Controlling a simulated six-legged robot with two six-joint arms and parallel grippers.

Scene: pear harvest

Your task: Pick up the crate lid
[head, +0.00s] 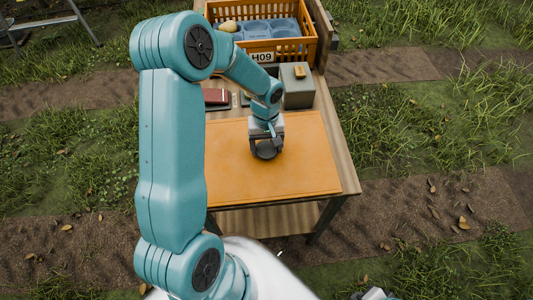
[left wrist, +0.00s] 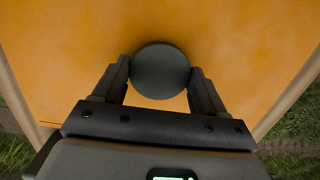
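The crate lid (head: 230,175) is a flat orange panel lying on the wooden table, with a round dark knob (head: 265,153) near its middle. In the left wrist view the lid (left wrist: 60,60) fills most of the picture, and the knob (left wrist: 161,70) sits between my left gripper's two fingertips. My left gripper (head: 266,146) comes down over the knob from above. Its fingers (left wrist: 160,72) appear to touch the knob on both sides. Of my right gripper, only a small pale part (head: 375,294) shows at the bottom edge of the head view; its fingers are hidden.
A grey box (head: 297,88) and a reddish item (head: 216,96) lie between crate and lid. Grass and soil surround the table (head: 335,150).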

